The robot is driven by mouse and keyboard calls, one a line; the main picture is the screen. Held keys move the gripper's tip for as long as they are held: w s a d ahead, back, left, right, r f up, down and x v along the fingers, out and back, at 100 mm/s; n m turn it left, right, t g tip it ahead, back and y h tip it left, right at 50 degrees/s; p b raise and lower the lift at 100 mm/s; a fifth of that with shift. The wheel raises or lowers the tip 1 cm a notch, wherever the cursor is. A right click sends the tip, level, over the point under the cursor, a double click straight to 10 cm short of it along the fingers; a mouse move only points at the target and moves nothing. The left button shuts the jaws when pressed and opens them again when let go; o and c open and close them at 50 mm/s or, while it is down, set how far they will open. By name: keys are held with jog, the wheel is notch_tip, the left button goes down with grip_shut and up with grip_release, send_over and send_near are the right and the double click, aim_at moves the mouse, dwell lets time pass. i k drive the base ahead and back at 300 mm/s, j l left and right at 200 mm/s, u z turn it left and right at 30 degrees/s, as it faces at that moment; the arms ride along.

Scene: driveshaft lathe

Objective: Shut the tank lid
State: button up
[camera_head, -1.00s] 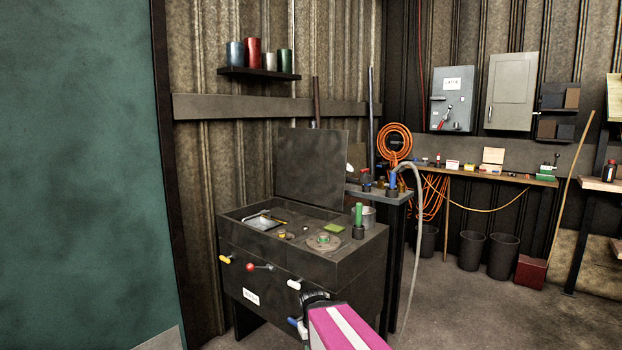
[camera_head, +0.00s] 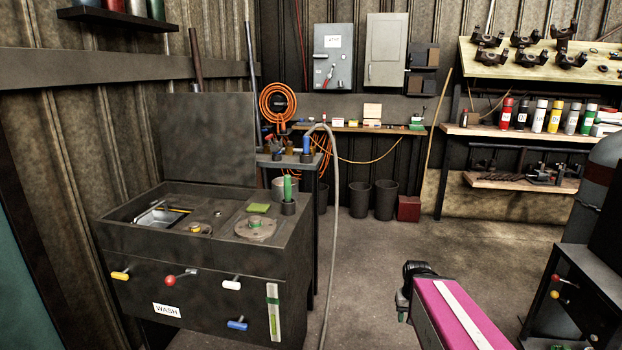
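The wash tank (camera_head: 200,280) is a dark metal cabinet with an open top, at the left of the head view. Its lid (camera_head: 208,138) stands upright at the back edge, raised open. Inside the top are a metal tray (camera_head: 160,216), a round flanged part (camera_head: 255,227), a green-handled brush (camera_head: 288,190) and a green pad (camera_head: 258,208). My arm, with a magenta link, is at the lower right, apart from the tank. My gripper's fingers do not show.
Handles, including a red knob (camera_head: 170,279), stick out of the tank's front. A grey hose (camera_head: 333,220) hangs at its right, beside a small stand. Bins (camera_head: 385,199) and a red box (camera_head: 409,208) stand at the back. The floor (camera_head: 375,265) in the middle is clear.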

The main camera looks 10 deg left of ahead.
aim_at(205, 137)
jog(key=i+z, duration=0.3)
jog(key=i, duration=2.1)
jog(key=i+l, duration=0.1)
jog(key=i, duration=0.8)
jog(key=i+u, duration=0.1)
jog(key=i, duration=0.75)
jog(key=i+l, duration=0.2)
jog(key=i, duration=0.7)
jog(key=i+u, duration=0.15)
jog(key=u, duration=3.7)
jog(key=l+u, duration=0.3)
jog(key=k+j, duration=0.05)
